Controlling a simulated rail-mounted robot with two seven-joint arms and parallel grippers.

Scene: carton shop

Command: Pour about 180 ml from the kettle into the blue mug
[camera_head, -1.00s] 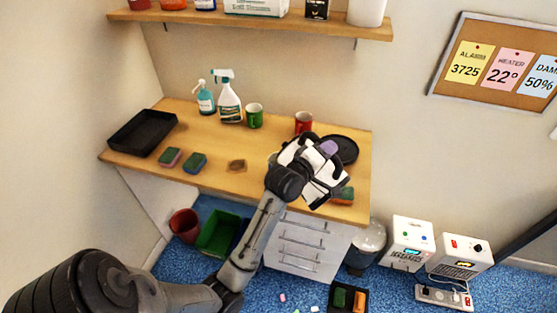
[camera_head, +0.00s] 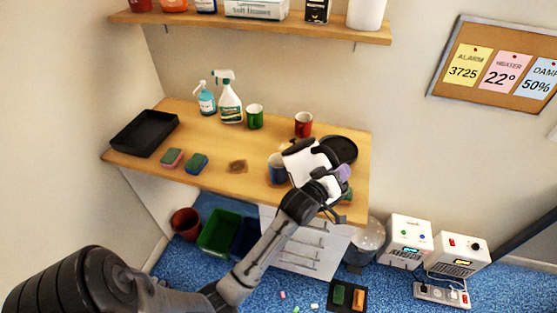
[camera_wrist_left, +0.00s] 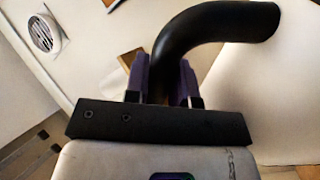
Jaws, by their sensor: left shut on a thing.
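The white kettle (camera_head: 309,165) with dark trim is above the right part of the wooden table. It appears tilted toward the left. My left gripper (camera_head: 342,174) is at its right side, shut on its handle. The left wrist view shows the curved black handle (camera_wrist_left: 215,22) between the purple fingers, with the pale kettle body (camera_wrist_left: 275,105) at the right. The blue mug (camera_head: 276,170) stands on the table just left of the kettle, which partly covers it. I cannot see its inside or any stream of liquid. My right gripper is not in view.
A red mug (camera_head: 303,124) and a black round plate (camera_head: 340,149) stand behind the kettle. A green mug (camera_head: 255,117), spray bottles (camera_head: 229,100), two sponges (camera_head: 196,163) and a black tray (camera_head: 146,132) are farther left. A sponge (camera_head: 348,193) lies near the front right edge.

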